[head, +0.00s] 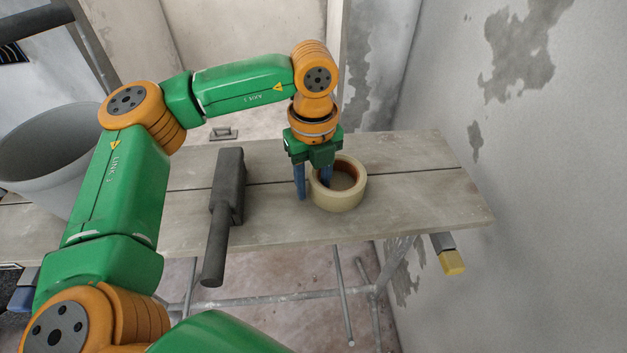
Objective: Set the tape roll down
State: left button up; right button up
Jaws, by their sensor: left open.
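The tape roll (343,199) is cream with a brown inner core. It lies flat on the plank tabletop (420,195), right of centre. My left gripper (313,190) points down at the roll's left side. Its blue fingers are apart, one outside the roll on the left and one over or inside its hole, with the roll's left wall between them. I cannot tell whether either finger touches the wall. The lower end of the right finger is hidden by the roll. My right gripper is not in view.
A dark grey mallet (229,187) lies left of the roll, its handle past the front edge. A grey bucket (45,150) stands at the far left, partly behind my arm. A yellow-tipped object (452,262) shows below the right edge. The tabletop right of the roll is clear.

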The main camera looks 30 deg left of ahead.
pick_arm(q)
notch_tip(320, 180, up, 12)
jog(key=shift+f, duration=0.1)
dwell(0.5)
